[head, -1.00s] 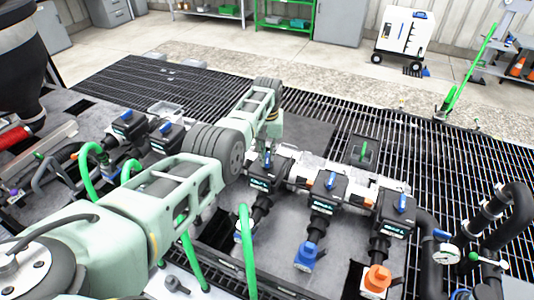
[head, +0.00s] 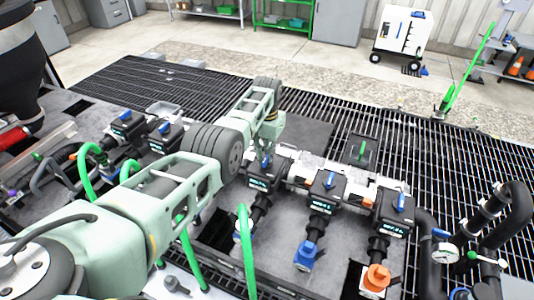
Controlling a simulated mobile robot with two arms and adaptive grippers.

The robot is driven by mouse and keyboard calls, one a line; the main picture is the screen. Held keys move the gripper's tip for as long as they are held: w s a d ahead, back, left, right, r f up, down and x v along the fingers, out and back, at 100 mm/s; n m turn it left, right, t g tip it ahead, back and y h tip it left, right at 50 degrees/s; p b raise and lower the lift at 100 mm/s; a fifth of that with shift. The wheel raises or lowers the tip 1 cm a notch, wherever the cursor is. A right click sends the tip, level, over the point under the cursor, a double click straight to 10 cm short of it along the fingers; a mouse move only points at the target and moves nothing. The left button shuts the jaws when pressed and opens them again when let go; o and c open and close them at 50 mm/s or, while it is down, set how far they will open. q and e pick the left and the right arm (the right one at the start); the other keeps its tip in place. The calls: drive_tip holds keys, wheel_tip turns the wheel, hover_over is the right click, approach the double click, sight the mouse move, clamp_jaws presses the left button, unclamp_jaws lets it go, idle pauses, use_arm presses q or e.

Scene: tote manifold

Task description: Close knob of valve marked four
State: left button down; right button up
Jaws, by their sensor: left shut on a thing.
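A row of black valves with blue knobs and small lit displays runs across the manifold. My left gripper (head: 268,146) reaches over the row from the left and points down at the middle valve (head: 264,173). It is shut on that valve's blue knob (head: 265,162), whose top is partly hidden by the fingers. Right of it stand a valve with a blue knob (head: 330,180) and an end valve (head: 396,207). Two more valves stand at the left, the nearer one here (head: 167,138). The number markings are too small to read. My right gripper is not in view.
Green hoses (head: 247,250) rise in front of the row. A blue fitting (head: 307,255) and an orange fitting (head: 376,278) sit below the right valves. A pressure gauge (head: 447,254) and black pipes (head: 505,215) stand at the right. Dark grating (head: 200,90) lies behind.

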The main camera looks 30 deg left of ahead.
use_arm(q)
drive_tip(key=c, duration=1.8)
unclamp_jaws()
drive_tip(key=shift+r, duration=0.1)
wheel_tip(320, 180, up, 12)
